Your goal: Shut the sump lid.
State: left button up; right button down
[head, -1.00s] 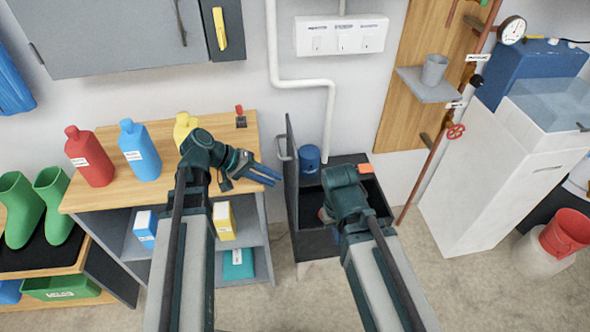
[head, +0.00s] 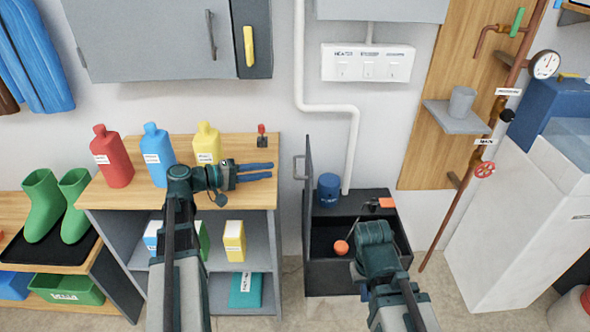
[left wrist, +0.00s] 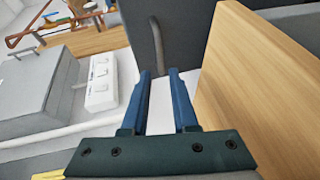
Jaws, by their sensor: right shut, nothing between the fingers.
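The sump (head: 345,277) is a dark open box on the floor. Its lid (head: 308,205) stands upright along the box's left edge, seen nearly edge-on, with a grey handle (head: 297,168) on its left face. My left gripper (head: 272,171) is open and empty, pointing right, left of the handle and apart from it in the head view. In the left wrist view, the lid (left wrist: 195,30) and handle (left wrist: 157,45) are beyond the spread blue fingers (left wrist: 159,72). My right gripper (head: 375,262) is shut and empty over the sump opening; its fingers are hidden.
An orange ball (head: 341,247) is inside the sump. A blue cylinder (head: 328,190) and an orange piece (head: 386,203) are at the sump's back. The wooden bench (head: 262,148) with bottles is to the left. A white pipe (head: 350,150) runs down the wall behind.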

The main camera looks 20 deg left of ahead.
aim_at(295, 165)
pick_arm(q)
jog(key=b+x, duration=0.1)
jog(key=x, duration=0.8)
jog(key=shift+w+d+f, duration=0.1)
jog(key=shift+w+d, duration=0.15)
jog(key=shift+d, duration=0.05)
grip_shut()
dwell(1.0)
